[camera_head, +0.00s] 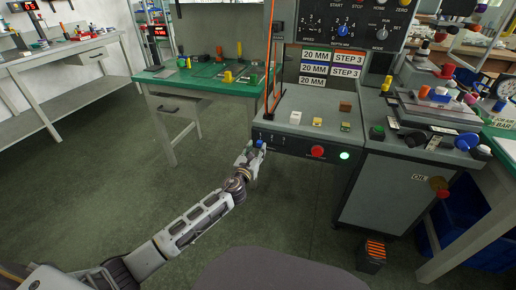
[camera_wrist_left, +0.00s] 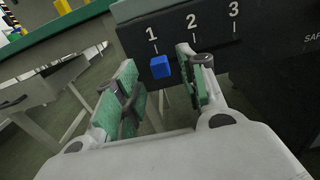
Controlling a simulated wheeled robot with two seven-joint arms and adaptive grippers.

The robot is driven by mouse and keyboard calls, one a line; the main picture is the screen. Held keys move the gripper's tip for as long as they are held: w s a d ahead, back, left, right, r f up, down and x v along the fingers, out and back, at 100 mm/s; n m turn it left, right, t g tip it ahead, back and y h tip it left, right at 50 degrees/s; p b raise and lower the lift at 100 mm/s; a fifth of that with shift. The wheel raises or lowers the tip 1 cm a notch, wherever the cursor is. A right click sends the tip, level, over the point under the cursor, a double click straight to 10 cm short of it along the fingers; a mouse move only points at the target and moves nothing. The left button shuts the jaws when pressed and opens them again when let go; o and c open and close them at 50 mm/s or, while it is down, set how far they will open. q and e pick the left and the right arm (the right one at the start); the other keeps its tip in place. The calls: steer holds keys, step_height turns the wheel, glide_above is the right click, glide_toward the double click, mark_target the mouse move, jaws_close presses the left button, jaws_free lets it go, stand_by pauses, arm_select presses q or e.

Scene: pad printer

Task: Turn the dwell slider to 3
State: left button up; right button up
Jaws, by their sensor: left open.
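The dwell slider is a small blue knob (camera_wrist_left: 160,66) on the dark front panel (camera_wrist_left: 215,30) of the pad printer. In the left wrist view it sits below the white number 1, left of the 2 and 3. My left gripper (camera_wrist_left: 159,75) is open, with its green-padded fingers on either side of the knob and apart from each other. I cannot tell whether either finger touches the knob. In the head view the left gripper (camera_head: 250,152) is at the panel's left end, by the blue knob (camera_head: 259,143). My right gripper is not in view.
Small white, yellow and green blocks stand on the printer's deck above. A green-topped table (camera_head: 205,82) stands behind left.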

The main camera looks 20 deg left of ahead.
mark_target(259, 144)
arm_select(q)
steer(key=shift+w+b, duration=0.3)
steer(key=shift+w, duration=1)
jaws_close()
steer(key=shift+d, duration=0.1)
